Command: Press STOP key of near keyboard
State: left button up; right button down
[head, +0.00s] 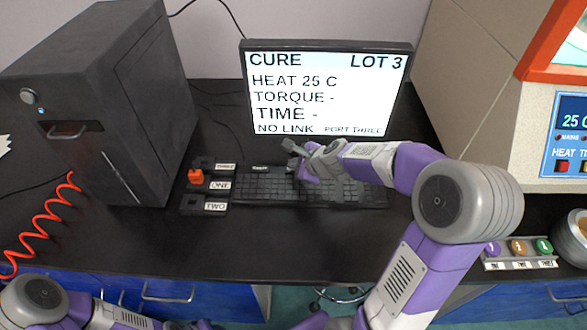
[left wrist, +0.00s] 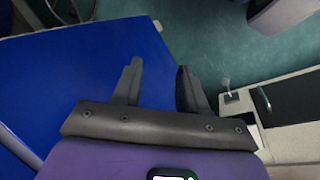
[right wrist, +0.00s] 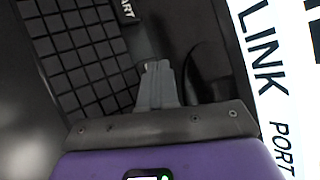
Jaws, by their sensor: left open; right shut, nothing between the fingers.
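The near keyboard (head: 265,186) is black and lies on the dark desk in front of the monitor. My right gripper (head: 290,149) is over the keyboard's far edge, fingers shut and empty. In the right wrist view, the shut fingertips (right wrist: 155,66) are beside the keyboard's key grid (right wrist: 70,45), close to a dark key or label reading "ART" (right wrist: 126,9), cut off by the frame. I cannot make out a STOP key, and contact cannot be told. My left gripper (left wrist: 158,70) is open and empty, away from the keyboard, by a blue panel above the green floor.
The monitor (head: 328,88) stands just behind the keyboard. To the left are black slots labelled ONE, TWO and THREE with a red connector (head: 195,177), and a dark tower (head: 105,100). A panel with coloured buttons (head: 518,250) is at the right. The front desk is clear.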

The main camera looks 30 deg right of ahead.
jog(key=shift+f, duration=0.15)
dwell(0.3)
jog(key=shift+r+p, duration=0.8)
jog(key=shift+r, duration=0.05)
notch_tip(320, 180, up, 5)
jog(key=p, duration=0.5)
jog(key=shift+r, duration=0.1)
dwell(0.3)
